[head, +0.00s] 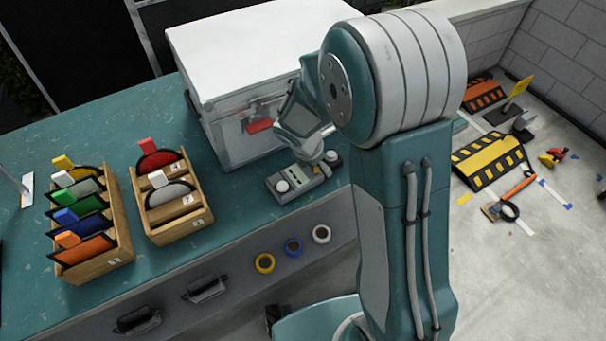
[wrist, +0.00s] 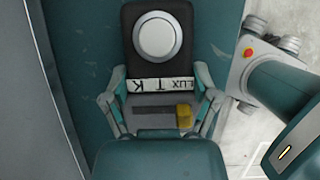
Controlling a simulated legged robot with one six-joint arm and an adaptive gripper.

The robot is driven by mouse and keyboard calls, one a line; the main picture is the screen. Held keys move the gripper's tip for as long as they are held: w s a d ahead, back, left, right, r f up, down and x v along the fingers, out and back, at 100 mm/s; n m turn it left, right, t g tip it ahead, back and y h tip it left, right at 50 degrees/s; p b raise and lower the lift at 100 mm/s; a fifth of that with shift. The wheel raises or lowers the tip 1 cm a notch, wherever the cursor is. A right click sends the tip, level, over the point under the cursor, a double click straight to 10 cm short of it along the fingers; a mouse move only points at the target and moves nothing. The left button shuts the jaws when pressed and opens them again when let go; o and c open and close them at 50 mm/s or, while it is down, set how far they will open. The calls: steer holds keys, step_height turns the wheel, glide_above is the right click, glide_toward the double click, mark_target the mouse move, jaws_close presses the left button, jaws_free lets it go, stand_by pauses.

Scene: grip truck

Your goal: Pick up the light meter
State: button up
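The light meter (head: 297,187) is a grey and dark handheld device with a round white dome at one end. It lies on the teal worktop in front of the white case. In the wrist view the meter (wrist: 158,72) shows its dome at the top, a white label strip with "LUX", and a yellow button lower down. My gripper (wrist: 160,92) has one finger along each long side of the meter, near the label. No clear gap shows at the fingertips, and I cannot tell whether they press on it. In the head view my arm partly hides the meter's far end.
The white case (head: 250,60) stands just behind the meter. Two wooden racks, one (head: 182,228) nearer and one (head: 100,265) farther left, hold coloured pieces. Tape rolls (head: 293,247) are on the bench front. Ramps (head: 490,160) and tools lie on the floor at right.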

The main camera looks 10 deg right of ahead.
steer(key=shift+d, duration=0.25)
steer(key=shift+c, duration=0.3)
